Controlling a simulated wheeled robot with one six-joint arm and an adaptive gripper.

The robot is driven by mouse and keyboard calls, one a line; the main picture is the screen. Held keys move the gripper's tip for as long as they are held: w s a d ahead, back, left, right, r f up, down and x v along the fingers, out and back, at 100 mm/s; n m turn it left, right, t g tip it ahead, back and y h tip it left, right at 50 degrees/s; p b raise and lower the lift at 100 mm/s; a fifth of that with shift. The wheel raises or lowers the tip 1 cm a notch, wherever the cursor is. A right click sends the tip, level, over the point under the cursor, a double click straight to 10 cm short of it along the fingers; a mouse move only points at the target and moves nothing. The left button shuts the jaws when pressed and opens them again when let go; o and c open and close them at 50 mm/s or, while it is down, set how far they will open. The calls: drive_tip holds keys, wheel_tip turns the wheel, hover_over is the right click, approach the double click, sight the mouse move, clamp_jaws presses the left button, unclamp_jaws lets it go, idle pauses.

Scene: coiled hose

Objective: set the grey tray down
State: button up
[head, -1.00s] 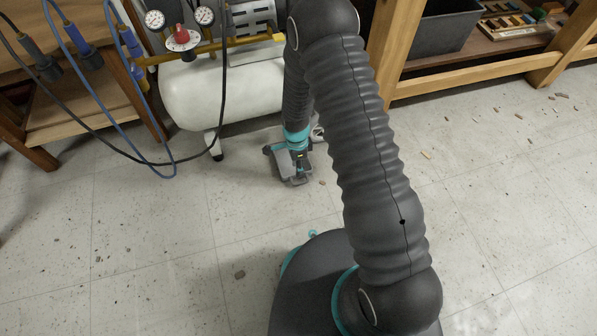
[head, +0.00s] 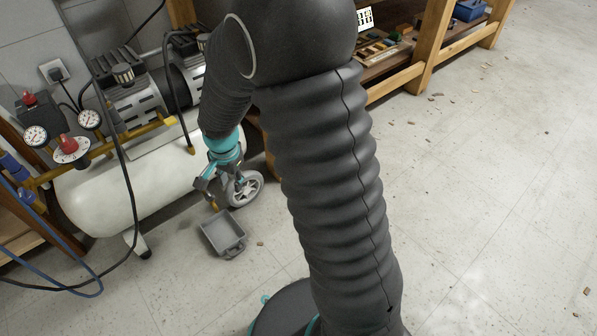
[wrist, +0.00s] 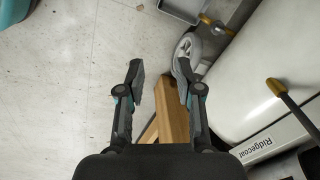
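The grey tray (head: 223,240) sits upright on the floor in front of the compressor's wheel, and it looks empty. In the wrist view only part of the tray (wrist: 181,10) shows, cut off by the top edge. My gripper (head: 222,192) is above and behind the tray in the head view, apart from it. The wrist view shows my gripper (wrist: 160,76) open, with a clear gap between its fingers and nothing held.
The white air compressor (head: 130,190) stands left of the tray; its wheel (head: 243,187) is close to my gripper. Black and blue hoses hang at the left. A wooden shelf (head: 415,65) is behind. The floor at right is mostly clear, with small debris.

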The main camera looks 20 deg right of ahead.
drive_tip(key=s+d+r+n+t, duration=0.2)
drive_tip(key=s+d+r+n, duration=0.2)
drive_tip(key=s+r, duration=0.7)
drive_tip(key=s+d+r+n+t, duration=0.2)
drive_tip(key=s+d+r+n, duration=0.3)
drive_tip(key=s+r, duration=0.6)
drive_tip(key=shift+s+d+r+n, duration=0.15)
drive_tip(key=shift+s+d+n, duration=0.1)
drive_tip(key=shift+d+n, duration=0.05)
idle(0.6)
